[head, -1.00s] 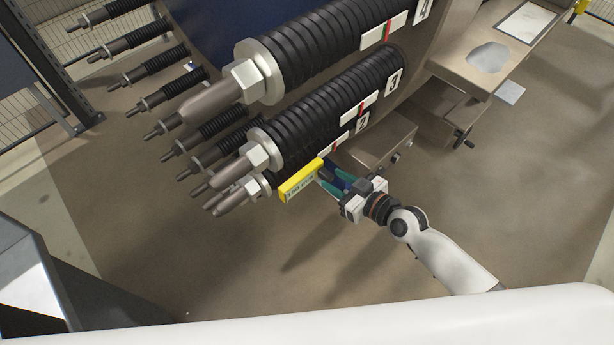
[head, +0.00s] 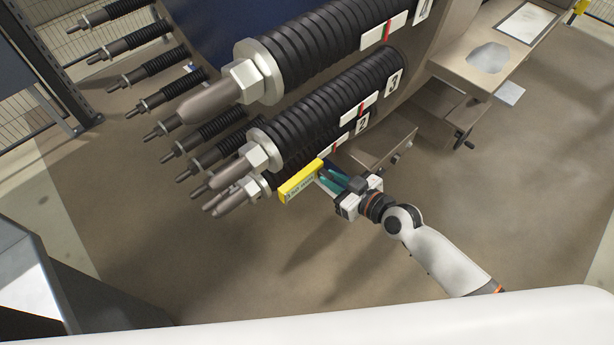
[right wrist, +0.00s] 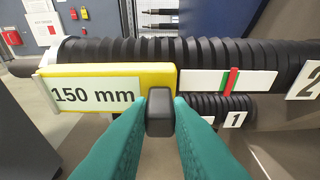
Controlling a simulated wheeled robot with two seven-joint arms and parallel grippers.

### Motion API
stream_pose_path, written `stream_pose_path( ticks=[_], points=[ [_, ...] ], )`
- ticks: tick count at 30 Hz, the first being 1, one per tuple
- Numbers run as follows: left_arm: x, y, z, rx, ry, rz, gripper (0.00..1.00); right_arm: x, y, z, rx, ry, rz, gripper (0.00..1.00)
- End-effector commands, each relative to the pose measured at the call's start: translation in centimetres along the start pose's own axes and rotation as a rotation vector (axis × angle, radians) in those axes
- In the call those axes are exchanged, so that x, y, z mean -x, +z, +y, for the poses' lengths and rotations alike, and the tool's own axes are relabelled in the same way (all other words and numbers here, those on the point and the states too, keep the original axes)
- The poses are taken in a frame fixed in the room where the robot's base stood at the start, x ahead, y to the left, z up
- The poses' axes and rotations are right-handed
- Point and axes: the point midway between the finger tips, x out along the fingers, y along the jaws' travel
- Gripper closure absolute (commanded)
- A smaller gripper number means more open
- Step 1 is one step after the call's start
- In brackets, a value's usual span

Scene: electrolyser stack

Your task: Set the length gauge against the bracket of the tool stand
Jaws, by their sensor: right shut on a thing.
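The length gauge is a yellow bar (head: 300,182) with a white label, which reads 150 mm in the right wrist view (right wrist: 95,93). My right gripper (head: 326,179) is shut on the gauge's dark grip (right wrist: 160,112), between its teal fingers. The gauge lies alongside the black ribbed spring pack marked 2 (right wrist: 215,52); whether they touch I cannot tell. The bracket of the tool stand cannot be made out in these views. My left gripper is not in view.
Larger ribbed packs marked 3 (head: 330,105) and 4 (head: 320,50) lie above, their thick rod ends pointing left. A beige bench (head: 470,62) with a hand crank stands at the upper right. The floor (head: 250,265) below the gauge is clear.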

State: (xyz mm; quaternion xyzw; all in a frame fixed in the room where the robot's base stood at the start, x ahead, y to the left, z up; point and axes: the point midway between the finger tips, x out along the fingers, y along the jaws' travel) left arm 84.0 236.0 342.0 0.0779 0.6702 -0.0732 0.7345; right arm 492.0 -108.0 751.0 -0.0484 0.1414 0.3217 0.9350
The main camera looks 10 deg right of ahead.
Motion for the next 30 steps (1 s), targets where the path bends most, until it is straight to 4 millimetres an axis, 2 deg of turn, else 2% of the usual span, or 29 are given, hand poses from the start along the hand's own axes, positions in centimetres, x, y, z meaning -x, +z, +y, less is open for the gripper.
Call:
stream_pose_path(
  ticks=[21,30],
  points=[
    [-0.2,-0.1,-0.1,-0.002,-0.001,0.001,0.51,2.2,-0.7,0.0,0.000,-0.001,-0.001,1.00],
    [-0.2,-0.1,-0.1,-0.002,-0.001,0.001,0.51,2.3,-0.6,0.0,0.000,-0.001,-0.002,1.00]
  ],
)
